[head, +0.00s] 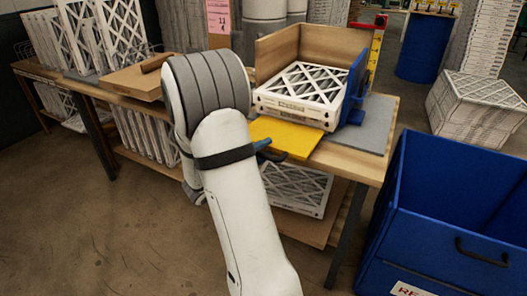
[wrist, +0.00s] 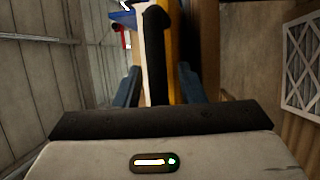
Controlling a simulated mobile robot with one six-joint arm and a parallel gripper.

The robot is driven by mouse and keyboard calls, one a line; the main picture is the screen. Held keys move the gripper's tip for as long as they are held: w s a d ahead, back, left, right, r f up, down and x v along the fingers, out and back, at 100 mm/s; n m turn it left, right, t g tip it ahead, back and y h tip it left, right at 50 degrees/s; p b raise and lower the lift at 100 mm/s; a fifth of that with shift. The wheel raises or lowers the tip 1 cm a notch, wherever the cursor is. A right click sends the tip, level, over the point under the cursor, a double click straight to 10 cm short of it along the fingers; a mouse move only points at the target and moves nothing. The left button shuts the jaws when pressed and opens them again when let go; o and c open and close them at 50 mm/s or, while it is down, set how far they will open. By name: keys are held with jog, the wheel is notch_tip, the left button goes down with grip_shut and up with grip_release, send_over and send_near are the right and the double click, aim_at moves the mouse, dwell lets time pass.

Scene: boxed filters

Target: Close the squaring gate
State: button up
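The squaring gate looks to be the yellow panel (head: 287,137), lying about flat at the front of the wooden jig (head: 320,46) and reaching over the table's front edge. Its yellow edge also shows in the wrist view (wrist: 175,50). A dark bar, apparently its handle (wrist: 156,50), stands between the blue fingers of my gripper (wrist: 160,84). The fingers are apart, one on each side, with visible gaps. In the head view my gripper (head: 264,146) is at the panel's front edge, mostly hidden by my arm. White-framed filters (head: 308,82) are stacked in the jig.
A blue upright plate (head: 354,82) stands at the jig's right side. A blue bin (head: 440,235) stands on the floor at right front. A cardboard piece (head: 135,82) lies on the table at left. Filters lie on the shelf below (head: 298,188). The left front floor is clear.

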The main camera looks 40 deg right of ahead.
jog(key=shift+c, duration=0.4)
grip_shut()
jog(key=shift+r, duration=0.15)
